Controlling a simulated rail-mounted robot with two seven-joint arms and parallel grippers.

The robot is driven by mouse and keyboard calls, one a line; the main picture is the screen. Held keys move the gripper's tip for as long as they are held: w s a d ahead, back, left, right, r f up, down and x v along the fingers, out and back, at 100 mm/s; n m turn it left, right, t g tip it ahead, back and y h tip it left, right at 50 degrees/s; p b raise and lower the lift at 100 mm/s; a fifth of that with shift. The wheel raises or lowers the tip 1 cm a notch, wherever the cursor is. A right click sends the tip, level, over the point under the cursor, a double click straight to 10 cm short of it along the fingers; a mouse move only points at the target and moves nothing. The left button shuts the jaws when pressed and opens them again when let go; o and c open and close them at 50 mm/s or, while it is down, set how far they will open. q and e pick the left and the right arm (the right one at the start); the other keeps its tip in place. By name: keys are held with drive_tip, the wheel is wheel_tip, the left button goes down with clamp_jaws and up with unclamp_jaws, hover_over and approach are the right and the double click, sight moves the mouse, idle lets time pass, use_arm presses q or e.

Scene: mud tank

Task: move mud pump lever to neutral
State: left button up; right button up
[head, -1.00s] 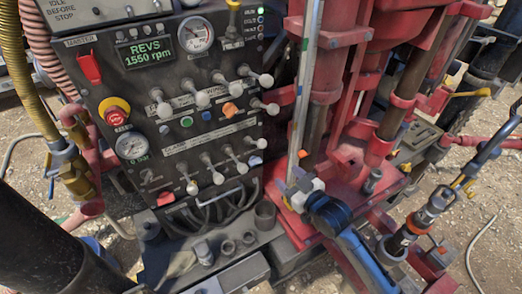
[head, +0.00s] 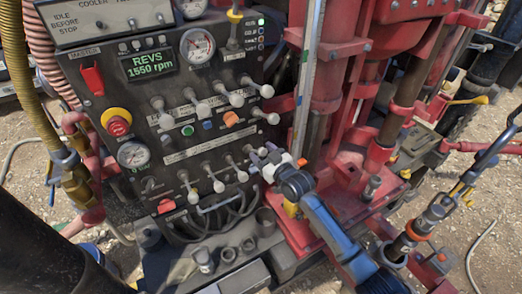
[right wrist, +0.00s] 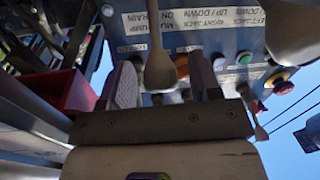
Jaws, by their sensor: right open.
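The mud pump lever (right wrist: 160,70) has a pale knob. In the right wrist view it stands in the gap between my right gripper's (right wrist: 164,85) two open fingers, under an upside-down label reading mud pump. Whether the fingers touch it I cannot tell. In the head view my right gripper (head: 264,157) is at the right end of the control panel's (head: 110,85) lower lever row and hides most of that end lever. My left gripper is not in view.
Other levers stand close by, such as the lower-row lever (head: 241,176) to the left and the upper-row lever (head: 272,118) above. An orange knob (head: 231,118) is near. The red drill frame (head: 318,130) rises just right of the gripper.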

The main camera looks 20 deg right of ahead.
drive_tip(key=shift+w+a, duration=0.15)
drive_tip(key=shift+w, duration=0.45)
drive_tip(key=shift+c, duration=0.3)
clamp_jaws()
